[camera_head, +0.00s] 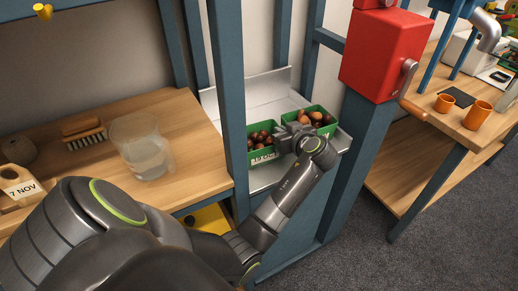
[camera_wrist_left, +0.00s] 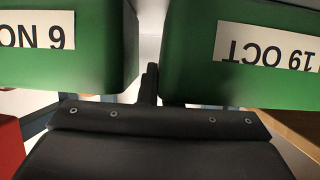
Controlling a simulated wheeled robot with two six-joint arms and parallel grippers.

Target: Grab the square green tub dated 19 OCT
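Two square green tubs of chestnuts stand side by side on a pale metal shelf. The left tub (camera_head: 262,158) in the head view carries a label that reads as 19 OC, its end cut off. In the left wrist view the 19 OCT tub (camera_wrist_left: 190,70) is on the right, its label upside down. The other tub (camera_head: 326,129), marked 6 NOV in the wrist view (camera_wrist_left: 60,70), is partly covered by my left gripper (camera_head: 297,130). That gripper's dark fingers (camera_wrist_left: 149,84) are close together at the gap between the tubs, with nothing seen between them. My right gripper is not in view.
Blue posts (camera_head: 232,110) frame the metal shelf (camera_head: 265,88). A red box with a crank (camera_head: 383,50) stands to the right. A wooden bench (camera_head: 195,115) on the left holds a clear jug (camera_head: 140,150), a brush (camera_head: 84,131) and a 7 NOV tag (camera_head: 20,188).

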